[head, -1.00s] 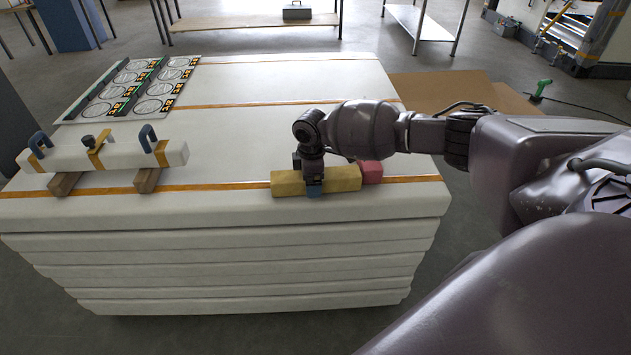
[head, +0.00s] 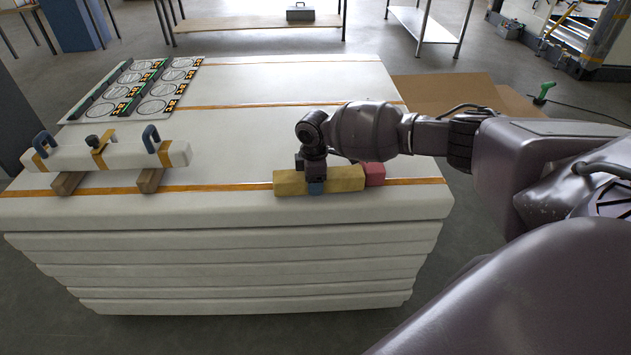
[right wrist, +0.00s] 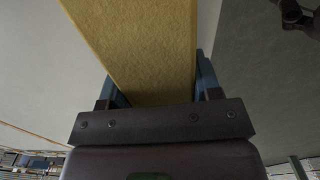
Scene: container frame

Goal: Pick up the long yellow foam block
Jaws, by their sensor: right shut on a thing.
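The long yellow foam block (head: 345,179) lies along the front edge of the white stacked surface, over an orange strip. My right gripper (head: 316,186) reaches down on it from above, its blue fingertips on either side of the block. In the right wrist view the yellow block (right wrist: 140,50) sits between the two blue fingers (right wrist: 160,88), and the gripper is shut on it. In the head view the block looks at or very near the surface; I cannot tell if there is a gap beneath. My left gripper is not in view.
A red block (head: 375,174) stands just right of the yellow block. A white beam (head: 120,155) with blue clamps rests on wooden blocks (head: 68,183) at the left. A panel with round outlines (head: 140,88) lies at the back left. The middle of the white surface (head: 240,140) is clear.

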